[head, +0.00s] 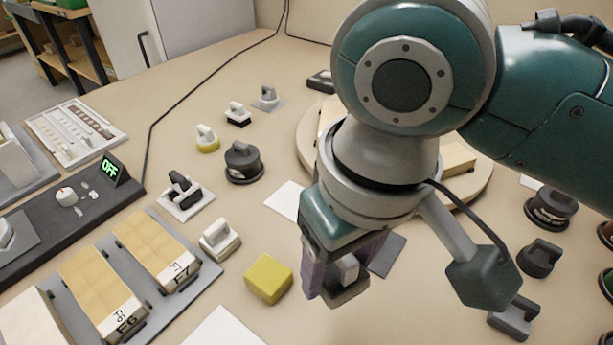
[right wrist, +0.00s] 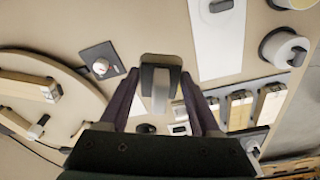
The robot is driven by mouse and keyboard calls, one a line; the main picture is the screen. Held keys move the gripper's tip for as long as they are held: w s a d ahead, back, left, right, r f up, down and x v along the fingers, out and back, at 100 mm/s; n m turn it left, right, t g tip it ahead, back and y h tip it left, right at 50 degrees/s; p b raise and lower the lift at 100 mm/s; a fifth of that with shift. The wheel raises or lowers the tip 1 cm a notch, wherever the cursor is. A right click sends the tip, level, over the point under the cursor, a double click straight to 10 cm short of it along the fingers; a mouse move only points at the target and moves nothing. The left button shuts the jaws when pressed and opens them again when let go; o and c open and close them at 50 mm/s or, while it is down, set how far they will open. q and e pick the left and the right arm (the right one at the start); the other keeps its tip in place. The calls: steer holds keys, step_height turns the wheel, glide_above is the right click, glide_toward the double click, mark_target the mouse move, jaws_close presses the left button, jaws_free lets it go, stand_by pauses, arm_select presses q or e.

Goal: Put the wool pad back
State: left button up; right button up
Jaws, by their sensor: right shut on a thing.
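My right gripper (head: 340,285) hangs over the bench in the middle of the head view, pointing down. It is shut on a pad with a light grey handle (head: 348,268), which I take to be the wool pad. In the right wrist view, the handle (right wrist: 161,92) sits between the two fingers of my right gripper (right wrist: 161,84), with a dark block and a pale edge beyond it. The gripper hides most of the pad in the head view. A dark grey square (head: 388,255) lies on the bench just right of the gripper. My left gripper is not in view.
A yellow block (head: 268,278) and a cream handled block (head: 220,240) stand left of the gripper. Several other handled tools stand behind them. A round wooden board (head: 484,175) lies behind my arm. A rack with wooden blocks (head: 187,308) is at left.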

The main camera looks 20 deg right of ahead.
arm_select(q)
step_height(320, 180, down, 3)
steer(key=b, duration=0.2)
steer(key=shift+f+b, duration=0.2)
steer(key=shift+b, duration=0.1)
arm_select(e)
glide_above(328, 326)
steer(key=f, duration=0.9)
steer(key=shift+s+f, duration=0.2)
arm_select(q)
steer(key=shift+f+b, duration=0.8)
arm_select(e)
step_height(328, 326, down, 4)
steer(key=shift+d+r, duration=0.1)
steer(key=shift+r, duration=0.15)
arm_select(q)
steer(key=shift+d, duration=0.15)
arm_select(e)
steer(key=shift+f, duration=0.4)
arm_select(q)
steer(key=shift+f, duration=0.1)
arm_select(e)
steer(key=shift+f, duration=0.2)
steer(key=o, duration=1.3)
steer(key=shift+r, duration=0.1)
